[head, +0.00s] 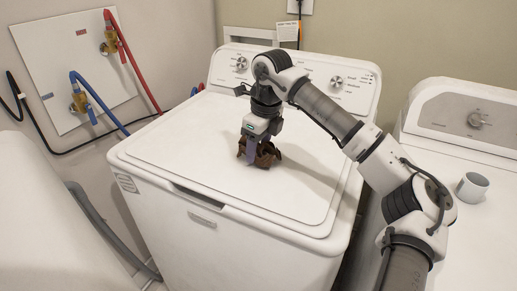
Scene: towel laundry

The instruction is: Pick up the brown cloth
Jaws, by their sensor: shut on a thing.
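The brown cloth (268,156) is a small crumpled bundle at the middle of the white washer lid (185,145). My gripper (253,158) points down from above and is shut on the brown cloth. The cloth bunches around the fingertips and hides part of them. I cannot tell whether the cloth still touches the lid or hangs just above it.
The washer's control panel (300,75) with knobs stands behind the lid. A second white machine (480,190) is at the right, with a grey mug (472,187) on top. Hoses and valves (80,100) are on the left wall. The lid around the cloth is clear.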

